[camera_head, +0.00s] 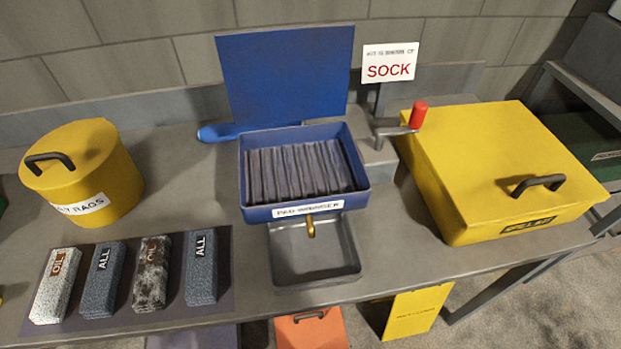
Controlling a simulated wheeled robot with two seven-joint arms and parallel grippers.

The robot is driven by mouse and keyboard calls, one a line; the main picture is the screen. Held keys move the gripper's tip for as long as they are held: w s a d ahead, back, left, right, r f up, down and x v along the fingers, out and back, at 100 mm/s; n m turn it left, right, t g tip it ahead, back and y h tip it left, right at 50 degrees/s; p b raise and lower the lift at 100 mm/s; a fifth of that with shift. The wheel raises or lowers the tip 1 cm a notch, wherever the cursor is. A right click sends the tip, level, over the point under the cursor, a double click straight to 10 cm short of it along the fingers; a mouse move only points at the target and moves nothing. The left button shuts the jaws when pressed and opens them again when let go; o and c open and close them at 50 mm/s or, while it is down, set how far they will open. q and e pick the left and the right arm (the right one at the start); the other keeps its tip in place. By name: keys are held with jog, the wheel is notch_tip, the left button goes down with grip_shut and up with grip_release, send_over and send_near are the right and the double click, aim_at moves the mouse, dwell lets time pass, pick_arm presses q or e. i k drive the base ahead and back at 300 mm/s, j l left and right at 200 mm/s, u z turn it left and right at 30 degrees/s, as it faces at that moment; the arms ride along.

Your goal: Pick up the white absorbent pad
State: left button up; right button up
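A white speckled absorbent pad (53,292), marked OIL, lies at the left end of a row on a dark mat (221,246). A second OIL pad (150,278) in the row is white with heavy black stains. Two blue-grey pads marked ALL, one (101,285) between the OIL pads and one (200,275) at the right end, lie in the same row. The pads lie side by side with narrow gaps. Neither of my grippers is in view.
A yellow lidded can (108,190) stands behind the pads. A blue ribbed wringer box (253,216) with a red-knobbed crank (417,115) stands mid-bench above a grey tray (285,273). A large yellow lidded box (495,165) fills the right. A SOCK sign (390,57) stands behind.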

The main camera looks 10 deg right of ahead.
aim_at(150, 282)
jog(key=u, duration=1.15)
